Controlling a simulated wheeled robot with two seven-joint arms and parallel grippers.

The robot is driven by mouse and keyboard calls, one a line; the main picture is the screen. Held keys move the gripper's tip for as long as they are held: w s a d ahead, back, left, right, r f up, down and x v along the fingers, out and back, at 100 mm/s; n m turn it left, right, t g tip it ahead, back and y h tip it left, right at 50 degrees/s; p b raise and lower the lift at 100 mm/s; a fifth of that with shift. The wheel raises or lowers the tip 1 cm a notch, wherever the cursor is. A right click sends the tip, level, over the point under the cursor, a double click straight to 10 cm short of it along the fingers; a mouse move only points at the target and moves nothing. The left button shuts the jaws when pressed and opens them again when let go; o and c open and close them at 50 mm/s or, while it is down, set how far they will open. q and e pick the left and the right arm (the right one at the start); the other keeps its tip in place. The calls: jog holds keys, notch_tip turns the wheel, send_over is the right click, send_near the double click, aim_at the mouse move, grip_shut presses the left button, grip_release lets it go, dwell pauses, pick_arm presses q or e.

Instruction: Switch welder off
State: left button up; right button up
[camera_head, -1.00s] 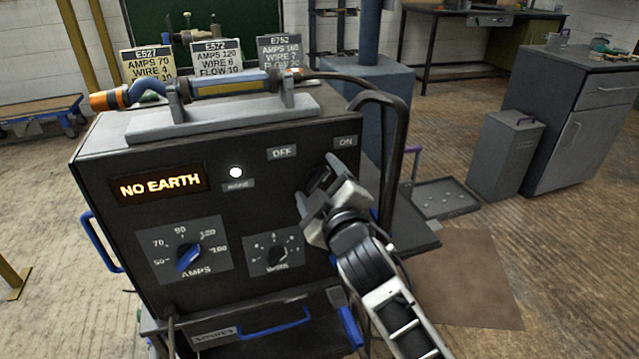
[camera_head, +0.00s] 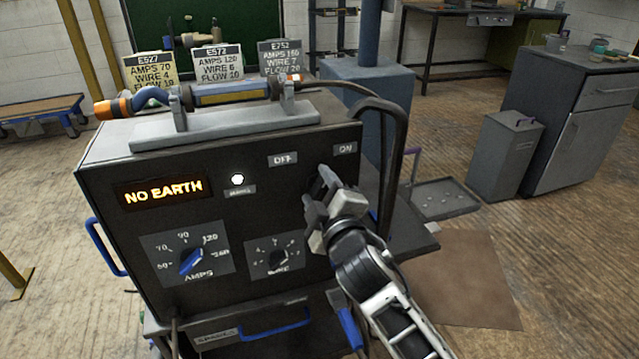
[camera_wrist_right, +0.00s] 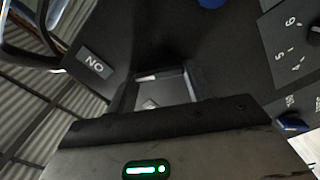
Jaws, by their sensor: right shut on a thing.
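The welder (camera_head: 115,215) is a dark box with a lit orange "NO EARTH" display (camera_head: 164,191) and a lit white lamp (camera_head: 237,179). Its OFF label (camera_head: 283,160) and ON label (camera_head: 345,149) are at the upper right of the front panel. My right gripper (camera_head: 317,208) is at the panel below and between these labels, shut on the dark switch knob (camera_head: 321,183). The gripper hides most of the knob, so its pointing direction is unclear. The wrist view shows the ON label (camera_wrist_right: 94,63) close beside the gripper. My left gripper is out of view.
The amps dial (camera_head: 190,262) and wire dial (camera_head: 278,258) are left of and below my gripper. A torch (camera_head: 215,95) rests on top of the welder. A thick black cable (camera_head: 398,130) loops down its right side, near my arm.

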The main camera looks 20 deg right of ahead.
jog(key=n+p, duration=0.2)
jog(key=n, duration=0.1)
jog(key=shift+n, duration=0.4)
jog(key=n+p, duration=0.2)
jog(key=n, duration=0.2)
jog(key=shift+f+n, duration=0.15)
jog(key=shift+n, duration=0.15)
jog(key=n+p, duration=0.1)
jog(key=n, duration=0.2)
jog(key=shift+f, duration=0.1)
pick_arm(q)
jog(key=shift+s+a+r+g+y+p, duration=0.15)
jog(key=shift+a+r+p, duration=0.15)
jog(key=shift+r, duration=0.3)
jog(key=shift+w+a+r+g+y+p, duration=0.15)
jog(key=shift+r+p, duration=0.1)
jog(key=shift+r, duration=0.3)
pick_arm(e)
jog(key=shift+f+n, duration=0.1)
jog(key=shift+n, duration=0.9)
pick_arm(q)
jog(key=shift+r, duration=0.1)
pick_arm(e)
jog(key=shift+d, duration=0.1)
jog(key=o, duration=1)
